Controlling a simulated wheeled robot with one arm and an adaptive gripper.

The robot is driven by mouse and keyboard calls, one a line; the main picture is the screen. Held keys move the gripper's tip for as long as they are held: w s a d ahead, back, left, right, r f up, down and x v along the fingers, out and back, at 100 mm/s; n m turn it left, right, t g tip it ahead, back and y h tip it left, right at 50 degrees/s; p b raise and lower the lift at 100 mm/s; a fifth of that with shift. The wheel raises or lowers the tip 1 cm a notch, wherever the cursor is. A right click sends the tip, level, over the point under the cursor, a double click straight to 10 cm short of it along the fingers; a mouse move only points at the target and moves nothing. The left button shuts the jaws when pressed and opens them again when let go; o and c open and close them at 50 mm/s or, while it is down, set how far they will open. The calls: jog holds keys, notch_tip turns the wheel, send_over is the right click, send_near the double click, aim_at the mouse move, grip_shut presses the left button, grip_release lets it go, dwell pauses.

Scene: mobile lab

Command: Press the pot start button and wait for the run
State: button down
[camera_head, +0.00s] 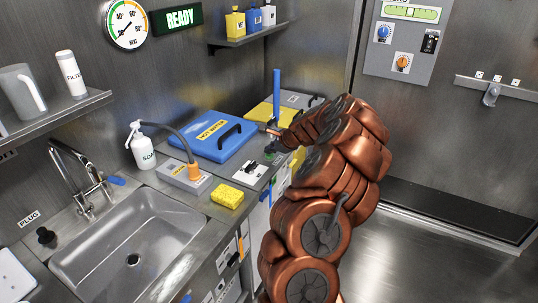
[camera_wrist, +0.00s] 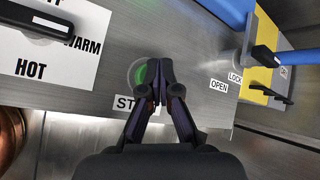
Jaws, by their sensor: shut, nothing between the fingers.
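A green round start button (camera_wrist: 140,76) in a pale ring sits on the grey metal counter panel in the wrist view. A label reading "ST" (camera_wrist: 124,103) is below it, the rest hidden by my gripper. My gripper (camera_wrist: 160,66) is shut and empty, its fingertips over the button's right part. I cannot tell whether they touch it. In the head view my gripper (camera_head: 271,150) points down at the counter, right of the blue "HOT WATER" lid (camera_head: 212,137), which is closed. A wall sign (camera_head: 178,19) reads "READY" in green.
A HOT/WARM switch with a black lever (camera_wrist: 42,22) lies left of the button. A latch lever (camera_wrist: 266,56) with LOCK and OPEN labels is at the right. A yellow sponge (camera_head: 227,195), soap bottle (camera_head: 142,147) and sink (camera_head: 130,240) are on the counter's near side.

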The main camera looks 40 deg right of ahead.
aim_at(270, 155)
jog(key=shift+f, duration=0.2)
jog(key=shift+r, duration=0.1)
dwell(0.4)
jog(key=shift+r+p, duration=0.8)
jog(key=shift+r, duration=0.05)
jog(key=shift+r+p, duration=2.1)
jog(key=shift+r, duration=0.45)
